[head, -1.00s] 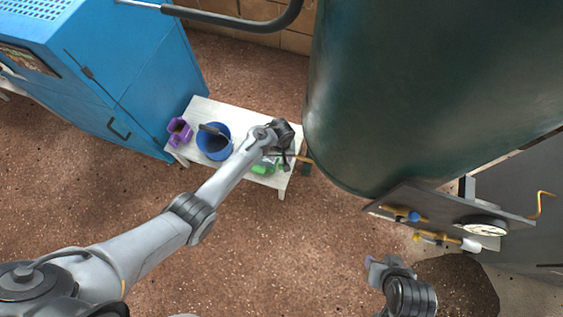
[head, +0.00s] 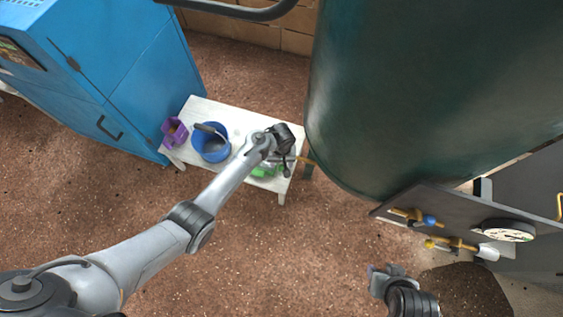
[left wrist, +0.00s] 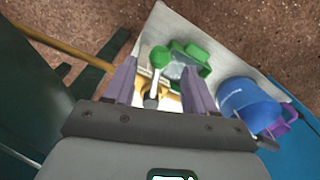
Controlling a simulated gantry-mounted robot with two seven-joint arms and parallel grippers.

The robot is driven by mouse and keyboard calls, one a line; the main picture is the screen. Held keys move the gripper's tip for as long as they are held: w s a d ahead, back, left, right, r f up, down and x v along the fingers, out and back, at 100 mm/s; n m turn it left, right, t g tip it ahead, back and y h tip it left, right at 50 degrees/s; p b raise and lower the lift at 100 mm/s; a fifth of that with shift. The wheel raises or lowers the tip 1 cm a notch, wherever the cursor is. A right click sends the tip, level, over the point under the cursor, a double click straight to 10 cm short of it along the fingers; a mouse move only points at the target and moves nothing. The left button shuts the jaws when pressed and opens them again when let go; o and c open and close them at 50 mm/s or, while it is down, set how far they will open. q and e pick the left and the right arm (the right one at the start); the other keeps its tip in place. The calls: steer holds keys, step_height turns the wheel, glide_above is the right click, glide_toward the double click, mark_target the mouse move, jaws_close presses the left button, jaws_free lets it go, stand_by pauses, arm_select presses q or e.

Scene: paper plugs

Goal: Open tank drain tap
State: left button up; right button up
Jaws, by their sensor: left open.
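The dark green tank (head: 430,90) fills the upper right of the head view. A thin brass pipe (head: 308,161) runs from its lower side toward my left gripper (head: 288,168), which hides the tap there. In the left wrist view the tap's green-knobbed lever (left wrist: 161,57) stands between the two spread purple fingers of my left gripper (left wrist: 158,72). I cannot tell whether either finger touches it. My right gripper (head: 386,271) is low in the head view, away from the tank's tap; its jaw opening is unclear.
A white bench (head: 240,115) under the tap holds a blue bucket (head: 210,148), a purple container (head: 174,132) and a green container (head: 264,172). A blue cabinet (head: 130,80) stands at left. A panel with gauge (head: 508,231) and valves is at right. Brown floor is clear.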

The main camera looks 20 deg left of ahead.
mark_target(281, 166)
arm_select(q)
steer(key=shift+f, duration=0.1)
stand_by(0.3)
steer(key=shift+f, duration=0.35)
steer(key=shift+f+b, duration=1.1)
steer(key=shift+f, duration=0.45)
steer(key=shift+c, duration=0.4)
steer(key=c, duration=0.7)
steer(key=shift+o, duration=0.2)
